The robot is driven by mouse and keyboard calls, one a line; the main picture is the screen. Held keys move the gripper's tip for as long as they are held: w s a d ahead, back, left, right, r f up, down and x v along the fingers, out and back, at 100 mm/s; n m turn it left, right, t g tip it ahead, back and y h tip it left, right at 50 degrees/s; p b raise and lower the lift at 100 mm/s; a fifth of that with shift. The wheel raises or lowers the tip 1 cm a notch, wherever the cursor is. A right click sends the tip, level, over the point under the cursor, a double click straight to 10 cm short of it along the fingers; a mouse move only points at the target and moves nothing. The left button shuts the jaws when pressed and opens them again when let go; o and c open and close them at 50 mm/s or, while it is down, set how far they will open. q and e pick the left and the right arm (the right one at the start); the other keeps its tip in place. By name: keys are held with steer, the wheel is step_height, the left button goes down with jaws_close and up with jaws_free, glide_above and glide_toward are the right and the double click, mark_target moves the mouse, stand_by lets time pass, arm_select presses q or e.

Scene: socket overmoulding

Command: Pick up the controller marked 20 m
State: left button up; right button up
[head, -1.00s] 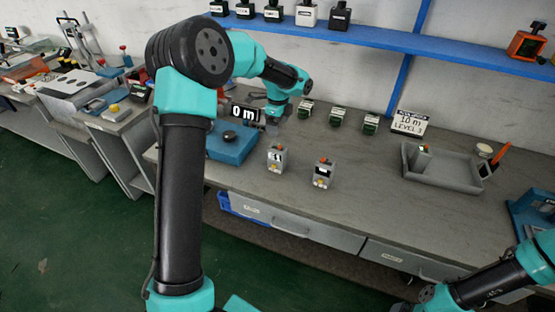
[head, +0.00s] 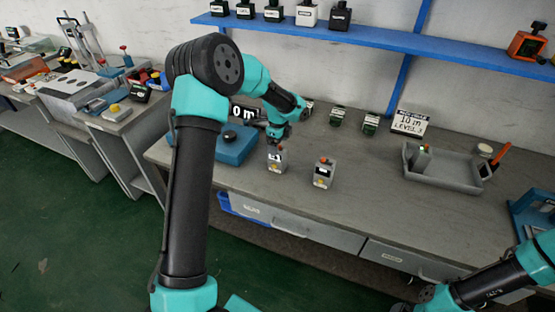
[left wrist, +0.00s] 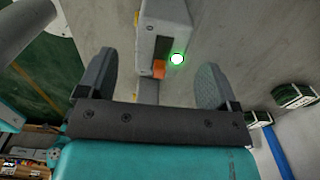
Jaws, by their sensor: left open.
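Two grey controllers stand upright on the bench in the head view, the left one (head: 277,161) and the right one (head: 323,173). Each has an orange-red button on top; I cannot read a 20 m marking on either. My left gripper (head: 276,143) is just above the left controller and partly covers its top. In the left wrist view, my left gripper (left wrist: 153,82) is open, its fingers apart. A grey controller (left wrist: 170,22) with an orange button and a lit green lamp shows ahead, between the lines of the fingers. My right gripper is out of view.
A blue device (head: 235,148) with a display, partly hidden by my arm, stands left of the controllers. A grey tray (head: 445,178) is at the right. Bench between tray and controllers is clear.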

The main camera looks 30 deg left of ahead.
mark_target(277, 159)
arm_select(q)
step_height(277, 159, down, 5)
steer(key=shift+a+r, duration=0.1)
steer(key=shift+a, duration=0.05)
stand_by(0.5)
steer(key=c, duration=1.1)
